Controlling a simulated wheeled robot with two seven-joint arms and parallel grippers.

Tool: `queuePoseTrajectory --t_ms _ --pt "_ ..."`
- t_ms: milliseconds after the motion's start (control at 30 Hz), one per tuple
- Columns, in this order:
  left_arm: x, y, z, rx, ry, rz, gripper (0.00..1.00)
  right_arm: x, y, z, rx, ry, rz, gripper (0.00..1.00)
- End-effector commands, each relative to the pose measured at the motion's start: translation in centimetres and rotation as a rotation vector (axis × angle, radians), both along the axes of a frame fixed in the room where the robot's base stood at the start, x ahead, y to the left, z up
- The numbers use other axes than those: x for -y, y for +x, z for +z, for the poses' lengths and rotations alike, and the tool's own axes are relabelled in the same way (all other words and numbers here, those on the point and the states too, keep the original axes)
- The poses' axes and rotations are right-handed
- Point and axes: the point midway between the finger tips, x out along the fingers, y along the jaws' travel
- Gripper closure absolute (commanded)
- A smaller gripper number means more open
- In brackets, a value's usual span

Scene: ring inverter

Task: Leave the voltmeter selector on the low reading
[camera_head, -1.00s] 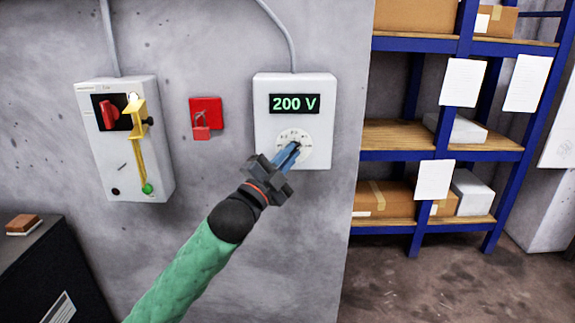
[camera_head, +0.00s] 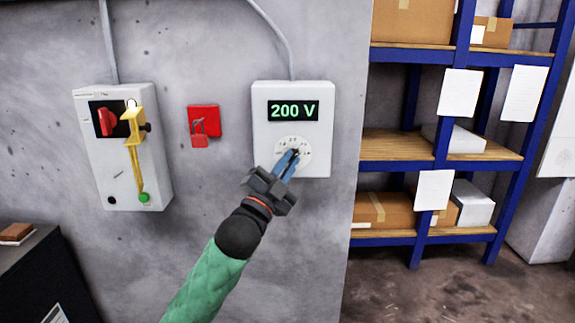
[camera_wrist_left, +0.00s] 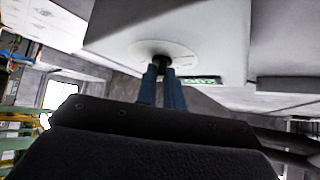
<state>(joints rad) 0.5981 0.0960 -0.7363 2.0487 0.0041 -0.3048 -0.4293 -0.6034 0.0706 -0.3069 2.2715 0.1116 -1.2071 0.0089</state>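The voltmeter (camera_head: 262,135) is a white wall box with a green display (camera_head: 293,111) reading 200 V. Its round selector dial (camera_head: 305,145) is below the display, partly hidden by my fingers. My left gripper (camera_head: 293,158) reaches up from below, its blue fingers at the dark selector knob. In the left wrist view, the fingertips (camera_wrist_left: 160,72) stand close together at the knob (camera_wrist_left: 150,58) on the white dial; they appear shut on it, with a narrow gap between the fingers. The markings around the dial are too small to read. My right gripper is out of view.
Left on the wall are a red padlock on a red plate (camera_head: 204,118) and a grey box (camera_head: 146,180) with a red switch and yellow lever. A dark cabinet (camera_head: 45,265) stands lower left. Blue shelving (camera_head: 437,155) with cartons stands right. Wall around the voltmeter is clear.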

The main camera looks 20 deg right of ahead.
Motion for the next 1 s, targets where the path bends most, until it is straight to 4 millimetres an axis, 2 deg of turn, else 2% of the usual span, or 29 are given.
queuePoseTrajectory --t_ms 33,100,367,533,700,1000 --pt "0.0 0.0 -0.1 -0.001 0.001 0.000 0.80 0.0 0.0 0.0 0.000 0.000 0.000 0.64" --pt "0.0 0.0 -0.1 -0.001 0.001 0.000 0.70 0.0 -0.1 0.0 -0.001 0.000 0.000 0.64" --pt "0.0 0.0 0.0 0.000 0.000 0.000 0.70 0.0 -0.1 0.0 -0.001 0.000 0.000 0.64" --pt "-0.9 -0.7 -0.8 0.000 0.000 0.000 0.70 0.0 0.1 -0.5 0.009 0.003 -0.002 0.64" --pt "-2.7 -2.0 -2.2 -0.001 0.002 0.001 0.70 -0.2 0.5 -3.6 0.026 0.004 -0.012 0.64" --pt "-5.0 -3.9 -3.8 -0.001 0.001 0.000 0.70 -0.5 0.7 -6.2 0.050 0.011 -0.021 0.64"
